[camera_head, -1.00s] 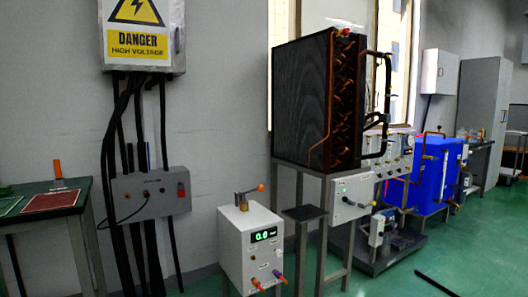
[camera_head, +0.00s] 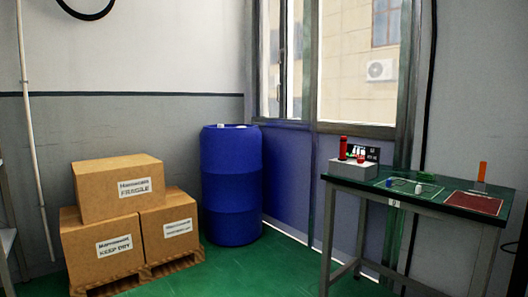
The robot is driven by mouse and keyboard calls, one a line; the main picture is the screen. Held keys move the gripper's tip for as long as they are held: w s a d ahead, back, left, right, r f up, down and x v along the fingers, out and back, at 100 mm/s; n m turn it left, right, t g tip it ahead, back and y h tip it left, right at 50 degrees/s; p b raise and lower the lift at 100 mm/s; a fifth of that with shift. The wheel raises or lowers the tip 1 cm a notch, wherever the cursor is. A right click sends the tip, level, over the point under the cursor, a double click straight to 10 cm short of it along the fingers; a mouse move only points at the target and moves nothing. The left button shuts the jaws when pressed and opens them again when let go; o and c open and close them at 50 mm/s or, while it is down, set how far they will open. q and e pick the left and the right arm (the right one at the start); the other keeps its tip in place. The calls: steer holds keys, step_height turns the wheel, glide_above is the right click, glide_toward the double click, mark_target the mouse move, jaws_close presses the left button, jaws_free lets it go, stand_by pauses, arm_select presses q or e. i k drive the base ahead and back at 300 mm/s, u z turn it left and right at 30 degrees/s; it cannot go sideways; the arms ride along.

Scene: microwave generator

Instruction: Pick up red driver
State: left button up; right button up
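A green-topped table (camera_head: 440,200) stands at the right. On its left end is a grey block holder (camera_head: 352,169). A red upright handle (camera_head: 343,148), which looks like the red driver, stands at the holder's left side. A smaller red item (camera_head: 361,157) is beside it, too small to make out. A tool with an orange handle (camera_head: 482,172) stands upright near the table's right end. Neither of my grippers is in view.
A dark red mat (camera_head: 472,203) and a small white item (camera_head: 419,189) lie on the table. Cardboard boxes (camera_head: 118,188) on a pallet and a blue barrel (camera_head: 231,187) stand left of it. Green floor (camera_head: 275,275) between them is clear.

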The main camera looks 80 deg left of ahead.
mark_target(343, 140)
steer(key=u, duration=2.2)
